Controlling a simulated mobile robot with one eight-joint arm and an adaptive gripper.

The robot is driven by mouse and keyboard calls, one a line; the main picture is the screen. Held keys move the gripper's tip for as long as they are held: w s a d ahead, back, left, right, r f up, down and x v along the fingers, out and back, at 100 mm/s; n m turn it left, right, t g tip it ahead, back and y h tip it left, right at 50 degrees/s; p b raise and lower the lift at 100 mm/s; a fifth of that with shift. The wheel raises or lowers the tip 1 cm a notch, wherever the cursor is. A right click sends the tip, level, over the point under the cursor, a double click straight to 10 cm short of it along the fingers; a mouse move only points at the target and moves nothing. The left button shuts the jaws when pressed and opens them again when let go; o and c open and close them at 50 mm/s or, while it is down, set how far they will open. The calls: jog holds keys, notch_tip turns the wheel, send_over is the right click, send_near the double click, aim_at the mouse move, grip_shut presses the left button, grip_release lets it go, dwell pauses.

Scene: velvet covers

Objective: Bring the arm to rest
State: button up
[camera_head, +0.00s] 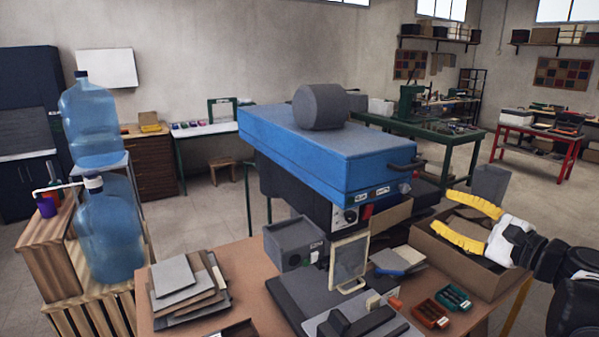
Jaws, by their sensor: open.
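My gripper (470,223) is at the right of the head view, at the end of my black and white arm (545,258). Its two yellow fingers are spread wide apart and point left. Nothing shows between them. The gripper appears over or in front of an open cardboard box (462,266) on the brown workbench (240,275). I cannot tell the exact height of the fingers above the box. The arm comes in from the right edge of the picture.
Small red (430,314) and green (453,297) trays sit below the gripper. Flat sheets (175,277) lie at the bench's left. Water bottles (108,228) stand further left. Floor beyond is open.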

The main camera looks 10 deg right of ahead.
jog(key=s+a+f+n+g+b, duration=0.2)
jog(key=a+f+n+g, duration=0.2)
jog(key=a+f, duration=0.4)
jog(key=s+a+f+n+g+b, duration=0.25)
jog(key=a+f+n, duration=0.2)
jog(key=a, duration=0.55)
jog(key=s+a+f+n+g+h+b, duration=0.3)
jog(key=s+f+n+h, duration=0.3)
jog(key=s+f+n, duration=0.5)
jog(key=shift+s+a+f, duration=0.15)
jog(key=shift+s+a, duration=0.15)
jog(key=shift+a, duration=0.1)
